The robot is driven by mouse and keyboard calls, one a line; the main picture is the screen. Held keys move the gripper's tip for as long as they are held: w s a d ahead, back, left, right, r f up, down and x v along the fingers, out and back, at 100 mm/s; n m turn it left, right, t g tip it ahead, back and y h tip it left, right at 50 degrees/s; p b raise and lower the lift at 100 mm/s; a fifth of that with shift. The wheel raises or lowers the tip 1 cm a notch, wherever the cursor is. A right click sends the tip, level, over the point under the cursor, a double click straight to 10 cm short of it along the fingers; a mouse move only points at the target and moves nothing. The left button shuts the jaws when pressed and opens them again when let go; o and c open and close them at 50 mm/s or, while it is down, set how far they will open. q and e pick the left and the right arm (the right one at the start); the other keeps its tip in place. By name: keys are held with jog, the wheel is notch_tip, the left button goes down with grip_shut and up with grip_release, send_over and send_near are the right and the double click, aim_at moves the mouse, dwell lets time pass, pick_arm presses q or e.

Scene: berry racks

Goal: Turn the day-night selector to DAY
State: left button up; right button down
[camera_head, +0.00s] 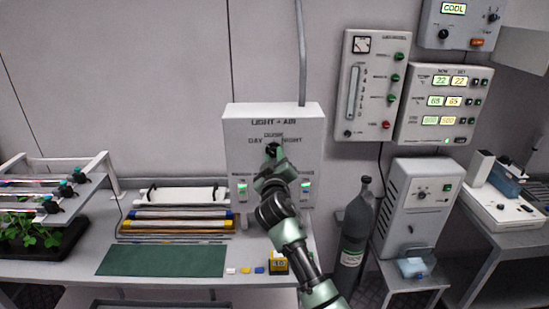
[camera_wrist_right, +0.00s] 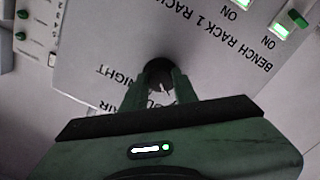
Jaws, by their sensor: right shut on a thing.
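The day-night selector is a dark round knob (camera_head: 272,149) on the white "LIGHT + AIR" box (camera_head: 240,118) on the wall. DAY is printed left of it and NIGHT right of it. My right gripper (camera_head: 271,156) reaches up to the box, its fingers shut on the knob. In the right wrist view the knob (camera_wrist_right: 158,68) sits between the two green fingertips (camera_wrist_right: 157,82). The direction the knob points cannot be made out, as the fingers cover much of it. My left gripper is not in view.
Two green-lit switches, left (camera_head: 242,189) and right (camera_head: 305,188), sit low on the box near my right arm. A grey gas cylinder (camera_head: 354,225) stands right of the arm. The bench holds a green mat (camera_head: 160,260) and a yellow-black block (camera_head: 278,263).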

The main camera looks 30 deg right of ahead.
jog(key=shift+n, duration=0.4)
jog(key=c, duration=1.1)
grip_release()
jog(key=b+v, duration=0.3)
jog(key=v, duration=0.5)
jog(key=shift+d, duration=0.1)
